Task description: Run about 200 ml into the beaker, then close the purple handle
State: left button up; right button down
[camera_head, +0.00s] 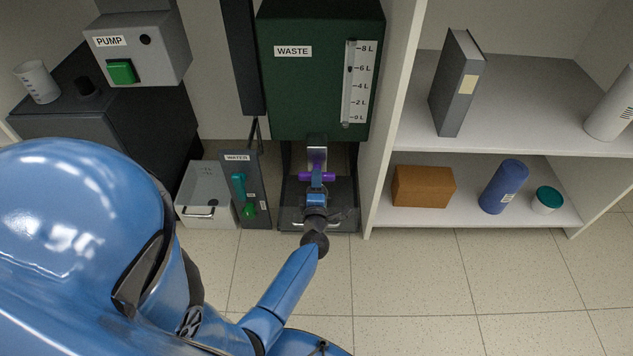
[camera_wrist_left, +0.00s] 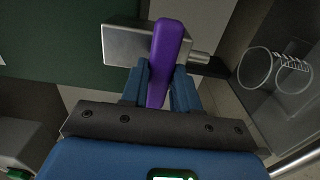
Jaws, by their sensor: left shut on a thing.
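The purple handle (camera_head: 329,177) sits on the metal valve block (camera_head: 317,156) under the dark green WASTE tank (camera_head: 300,90). My left gripper (camera_head: 317,182) is shut on the handle. In the left wrist view the purple handle (camera_wrist_left: 168,50) lies between the two blue fingers, crosswise to the metal block (camera_wrist_left: 128,46) and its short spout (camera_wrist_left: 199,59). A clear beaker with graduation marks (camera_wrist_left: 275,70) stands beyond the spout's end. In the head view I cannot make out the beaker near my gripper. Its liquid level cannot be told. My right gripper is not in view.
The tank has a level gauge (camera_head: 355,85). A WATER panel (camera_head: 240,170) with teal and green handles stands left of it, beside a grey bin (camera_head: 205,185). A PUMP box (camera_head: 140,50) and white cup (camera_head: 38,82) are farther left. Shelves (camera_head: 500,155) stand right.

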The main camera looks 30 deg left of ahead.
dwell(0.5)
pick_arm(q)
jog(key=m+p, duration=0.2)
jog(key=shift+m, duration=0.3)
dwell(0.6)
jog(key=shift+m+p, duration=1.25)
jog(key=shift+m, duration=0.15)
